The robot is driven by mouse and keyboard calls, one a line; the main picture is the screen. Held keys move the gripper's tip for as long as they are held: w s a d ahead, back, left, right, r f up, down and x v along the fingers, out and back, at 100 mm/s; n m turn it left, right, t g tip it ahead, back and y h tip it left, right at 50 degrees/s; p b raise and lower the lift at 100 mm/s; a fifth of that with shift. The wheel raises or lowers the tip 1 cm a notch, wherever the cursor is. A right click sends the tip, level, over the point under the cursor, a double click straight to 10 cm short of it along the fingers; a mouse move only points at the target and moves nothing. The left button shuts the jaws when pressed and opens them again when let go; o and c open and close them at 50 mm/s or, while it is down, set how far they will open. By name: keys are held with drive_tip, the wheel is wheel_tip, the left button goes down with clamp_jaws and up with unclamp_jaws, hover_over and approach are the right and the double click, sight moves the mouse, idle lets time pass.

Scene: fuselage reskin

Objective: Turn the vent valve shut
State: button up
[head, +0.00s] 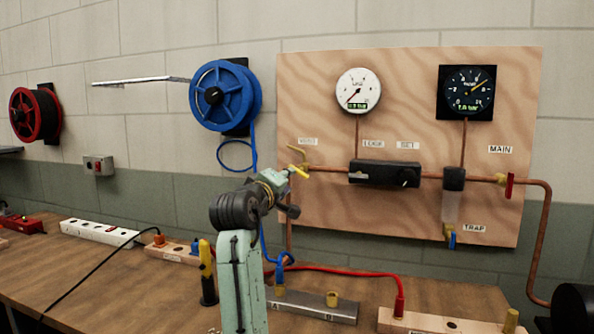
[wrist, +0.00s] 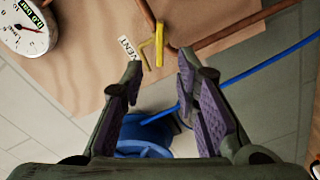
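The vent valve is a small brass fitting with a yellow lever on the copper pipe at the left of the plywood board. In the head view its yellow lever (head: 300,171) lies just beyond the end of my gripper (head: 284,186), which partly covers the valve. In the wrist view the yellow lever (wrist: 160,43) stands upright in the picture beside a bent brass spout, by the VENT label (wrist: 127,48). My gripper (wrist: 160,71) is open and empty. Its two fingers are wide apart, and the lever shows between and beyond their tips. I cannot tell any contact.
A blue hose reel (head: 222,95) hangs left of the board, its blue hose (head: 253,145) running down near my arm. A black regulator (head: 384,173) sits right of the valve. Fittings, a red hose (head: 340,272) and a power strip (head: 100,232) lie on the bench below.

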sight(297, 172)
drive_tip(key=p+x, duration=0.4)
drive_tip(key=x, duration=0.6)
drive_tip(key=shift+w, duration=0.2)
drive_tip(key=shift+c, duration=0.4)
clamp_jaws()
